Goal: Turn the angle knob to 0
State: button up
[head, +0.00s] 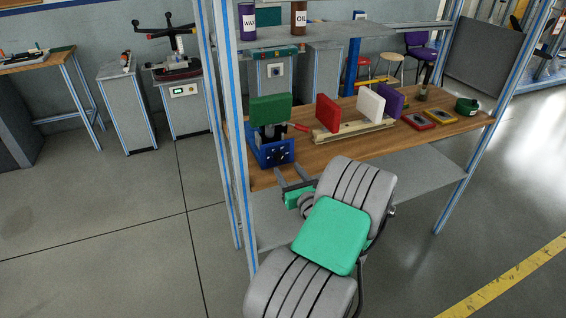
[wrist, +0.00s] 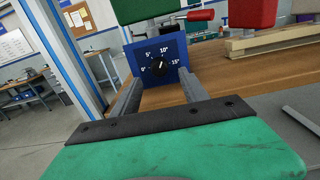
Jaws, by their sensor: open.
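The angle knob (wrist: 158,67) is a small black dial on the front of a blue box (wrist: 176,50). Labels 0, 5, 10 and 15 degrees run around it, with 0 at its left and 15 at its right. Its light pointer mark seems to lean up and right, towards 10, but it is small. In the head view the blue box (head: 262,150) stands at the table's left front end, with a green block above it. My gripper (wrist: 159,83) is open and empty. Its two fingers reach towards the panel, one on each side of the knob, apart from it.
A wooden table (head: 350,152) carries the box. Red (head: 327,113), white (head: 371,104) and purple (head: 391,100) blocks stand on or behind a wooden rail to the right. Blue-edged metal posts (head: 232,150) rise close left of the box. A grey shelf lies below.

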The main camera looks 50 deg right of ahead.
aim_at(281, 160)
jog(key=x, duration=0.5)
jog(key=shift+w+p, duration=0.1)
jog(key=shift+p, duration=0.2)
jog(key=shift+c, duration=0.2)
grip_shut()
